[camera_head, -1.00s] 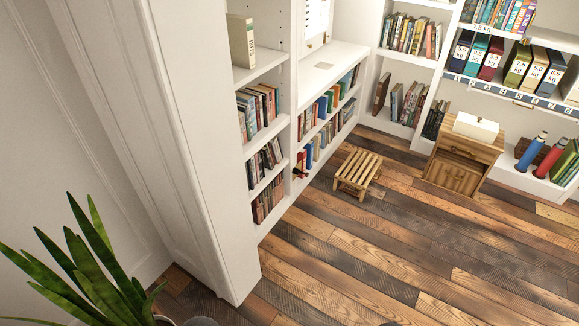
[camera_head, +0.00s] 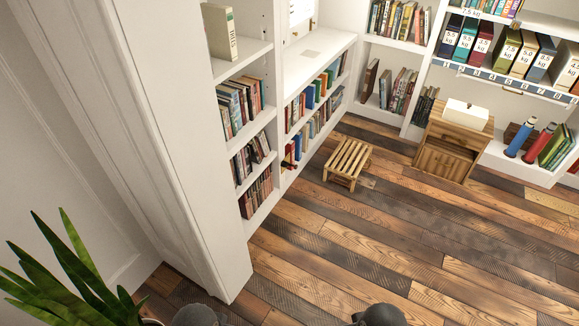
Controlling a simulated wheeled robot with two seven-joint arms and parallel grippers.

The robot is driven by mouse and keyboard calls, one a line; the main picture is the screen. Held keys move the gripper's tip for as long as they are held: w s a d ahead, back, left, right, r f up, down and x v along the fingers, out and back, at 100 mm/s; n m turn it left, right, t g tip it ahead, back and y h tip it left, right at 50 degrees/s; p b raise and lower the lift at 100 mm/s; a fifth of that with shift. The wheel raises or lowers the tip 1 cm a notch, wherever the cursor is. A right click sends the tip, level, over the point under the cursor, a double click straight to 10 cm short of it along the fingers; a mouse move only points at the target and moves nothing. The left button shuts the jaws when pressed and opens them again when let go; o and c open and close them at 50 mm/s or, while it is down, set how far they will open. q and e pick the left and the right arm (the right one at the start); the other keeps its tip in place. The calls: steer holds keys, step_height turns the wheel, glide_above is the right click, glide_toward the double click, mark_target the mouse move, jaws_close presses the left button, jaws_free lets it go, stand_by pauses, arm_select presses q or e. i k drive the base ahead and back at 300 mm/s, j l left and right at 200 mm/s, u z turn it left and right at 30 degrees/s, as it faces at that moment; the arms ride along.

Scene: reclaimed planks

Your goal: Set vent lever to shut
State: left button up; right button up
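I cannot make out a vent lever for certain. A small dark and red piece (camera_head: 288,165) sticks out at the front of the low shelves on the left; it is too small to tell what it is. A white panel (camera_head: 299,10) with small brass-coloured fittings stands above the white counter, cut off by the top edge. Neither of my grippers is in view; only dark rounded parts, likely of my own arms, show at the bottom edge.
A white wall end (camera_head: 190,150) stands close on the left, with a potted plant (camera_head: 75,285) before it. A slatted wooden stool (camera_head: 348,162) and a wooden cabinet (camera_head: 447,148) stand on the plank floor (camera_head: 400,240). Bookshelves line the back. The middle floor is clear.

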mark_target(284, 164)
steer(key=i+l, duration=0.15)
steer(key=i, duration=0.25)
steer(key=i+l+u, duration=0.1)
steer(key=i, duration=0.35)
steer(key=i+l, duration=0.3)
steer(key=i+l+u, duration=0.1)
steer(key=i, duration=0.4)
steer(key=l, duration=0.1)
